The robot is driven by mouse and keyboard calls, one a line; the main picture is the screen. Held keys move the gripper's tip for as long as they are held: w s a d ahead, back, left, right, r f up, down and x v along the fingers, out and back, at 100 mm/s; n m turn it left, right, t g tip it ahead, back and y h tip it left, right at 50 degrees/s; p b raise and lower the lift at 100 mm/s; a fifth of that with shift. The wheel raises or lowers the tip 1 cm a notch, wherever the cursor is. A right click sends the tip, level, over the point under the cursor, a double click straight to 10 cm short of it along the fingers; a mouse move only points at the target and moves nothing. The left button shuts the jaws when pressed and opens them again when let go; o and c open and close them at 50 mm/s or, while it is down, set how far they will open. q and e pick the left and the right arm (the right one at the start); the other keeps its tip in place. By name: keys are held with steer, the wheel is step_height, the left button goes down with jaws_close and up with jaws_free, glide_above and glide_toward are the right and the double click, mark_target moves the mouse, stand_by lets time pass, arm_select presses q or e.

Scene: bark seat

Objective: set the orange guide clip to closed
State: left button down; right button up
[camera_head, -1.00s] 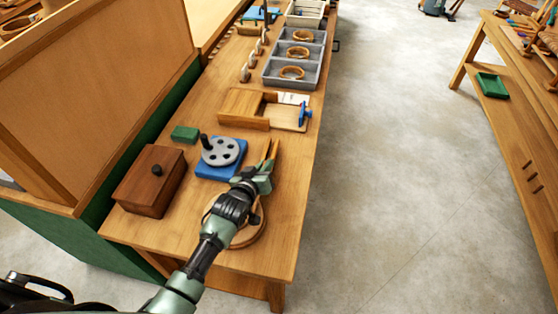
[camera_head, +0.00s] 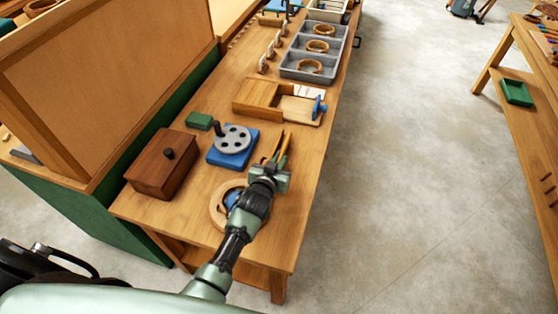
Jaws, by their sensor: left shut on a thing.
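My left gripper (camera_head: 268,172) is over the front part of the wooden bench, right of the blue base (camera_head: 219,158) with its grey holed disc (camera_head: 233,139). It is shut on a slim orange piece (camera_head: 274,147), which looks like the orange guide clip and points away from me. The clip's shape and setting are too small to tell. A light wooden ring (camera_head: 217,207) with something blue inside lies beside my left wrist, partly hidden by it. My right gripper is out of view.
A dark wooden box (camera_head: 155,172) with a knob stands left. A green block (camera_head: 199,121), a sliding-lid wooden box (camera_head: 257,97) and grey trays (camera_head: 301,74) with rings lie farther back. The bench's right edge is close, with open floor (camera_head: 400,180) beyond.

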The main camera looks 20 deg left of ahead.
arm_select(q)
steer(key=shift+f, duration=0.1)
steer(key=c, duration=1.5)
jaws_free()
steer(key=shift+s, duration=0.1)
steer(key=v, duration=0.7)
steer(key=shift+s, duration=0.3)
